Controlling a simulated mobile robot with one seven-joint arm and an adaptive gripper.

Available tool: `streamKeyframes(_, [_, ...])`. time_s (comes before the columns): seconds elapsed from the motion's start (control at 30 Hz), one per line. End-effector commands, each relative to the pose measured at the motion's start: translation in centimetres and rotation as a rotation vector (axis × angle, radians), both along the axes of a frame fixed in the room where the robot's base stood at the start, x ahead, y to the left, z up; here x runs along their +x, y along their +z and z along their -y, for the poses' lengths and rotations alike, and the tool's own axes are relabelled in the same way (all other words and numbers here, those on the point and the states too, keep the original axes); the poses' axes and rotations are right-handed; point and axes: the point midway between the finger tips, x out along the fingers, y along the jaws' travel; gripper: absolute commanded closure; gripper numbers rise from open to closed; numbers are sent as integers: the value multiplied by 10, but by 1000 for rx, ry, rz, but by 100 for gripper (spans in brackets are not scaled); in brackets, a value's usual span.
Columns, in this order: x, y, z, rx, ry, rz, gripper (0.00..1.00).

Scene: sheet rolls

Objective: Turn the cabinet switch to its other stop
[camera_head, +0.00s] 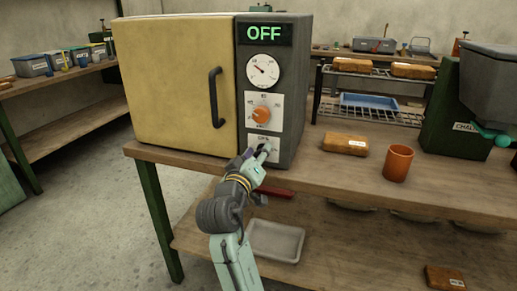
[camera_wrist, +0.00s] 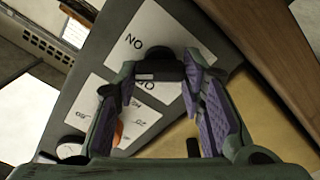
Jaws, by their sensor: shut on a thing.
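The cabinet (camera_head: 185,85) has a tan door and a dark grey control panel, with a lit OFF display (camera_head: 264,33) at the top. The switch (camera_wrist: 160,66) is a small dark lever on a white plate at the bottom of the panel. In the wrist view the word ON shows upside down on that plate, beside the switch. My gripper (camera_head: 259,153) is at this plate and covers most of the switch in the head view. In the wrist view the purple-padded fingers of my gripper (camera_wrist: 158,80) are shut on the switch, one on each side.
Above the switch are an orange knob (camera_head: 261,115) and a round gauge (camera_head: 263,70). A black door handle (camera_head: 215,98) juts out left of the panel. On the bench (camera_head: 320,172) to the right are a wrapped brown block (camera_head: 345,144) and an orange cup (camera_head: 398,163).

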Motion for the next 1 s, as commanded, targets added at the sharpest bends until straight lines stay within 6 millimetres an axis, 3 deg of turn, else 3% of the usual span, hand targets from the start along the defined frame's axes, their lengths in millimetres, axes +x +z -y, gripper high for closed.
streamKeyframes(0.6, [0, 0, -2, -544, 1, -180, 91])
streamKeyframes(1.0, [1, -2, -2, -779, 2, -255, 91])
